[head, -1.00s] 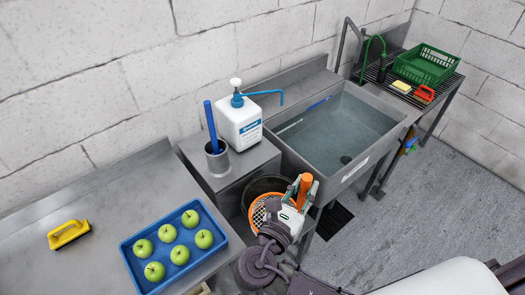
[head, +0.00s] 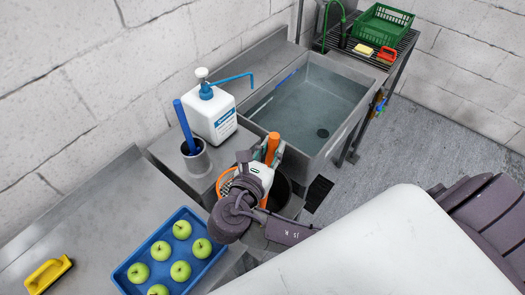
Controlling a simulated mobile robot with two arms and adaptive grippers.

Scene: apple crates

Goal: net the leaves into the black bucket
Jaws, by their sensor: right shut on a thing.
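My right gripper (head: 267,158) is shut on the orange handle of a net (head: 272,146), beside the sink's near left corner. Part of the net's orange rim shows left of the gripper; its mesh is mostly hidden behind my arm. The black bucket (head: 283,192) stands below and to the right of the gripper, partly covered by it. The sink (head: 338,128) holds water. I cannot make out any leaves in the water or in the net. My left gripper is out of view.
A white pump bottle (head: 212,119) and a grey cup (head: 196,158) with a blue-handled tool stand left of the sink. A blue tray (head: 203,268) of green apples and a yellow brush (head: 47,273) lie on the counter. A green crate (head: 382,25) sits on the far rack.

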